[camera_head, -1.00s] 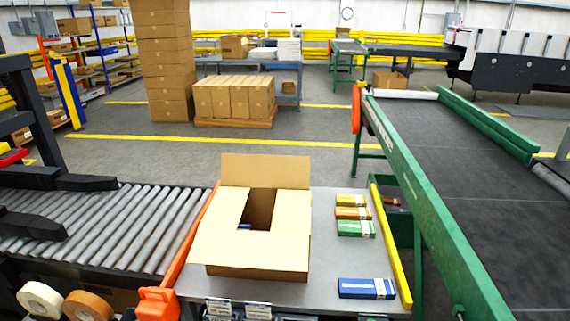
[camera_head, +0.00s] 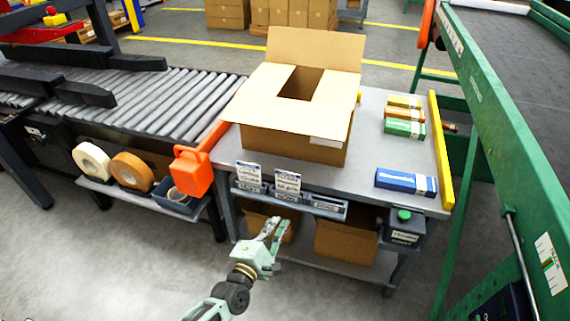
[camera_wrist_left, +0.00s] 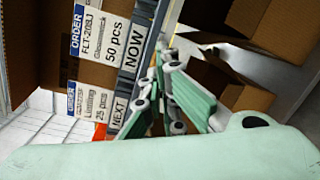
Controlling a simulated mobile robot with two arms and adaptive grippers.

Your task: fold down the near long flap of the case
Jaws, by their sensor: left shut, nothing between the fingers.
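The open cardboard case (camera_head: 290,146) stands on the grey table. Its far long flap (camera_head: 315,48) stands up. The two short flaps lie inward, leaving a dark gap between them. The near long flap (camera_head: 285,118) appears to spread outward toward me, roughly level, above the front wall. My left gripper (camera_head: 272,230) is shut and empty, in front of the table and below its top, apart from the case. The left wrist view shows its fingers (camera_wrist_left: 160,92) beside the order labels (camera_wrist_left: 103,38). My right gripper is not in view.
A blue box (camera_head: 405,182) and several small boxes (camera_head: 404,115) lie on the table's right side. A yellow bar (camera_head: 440,150) edges it. A green-framed belt conveyor (camera_head: 500,130) stands right.

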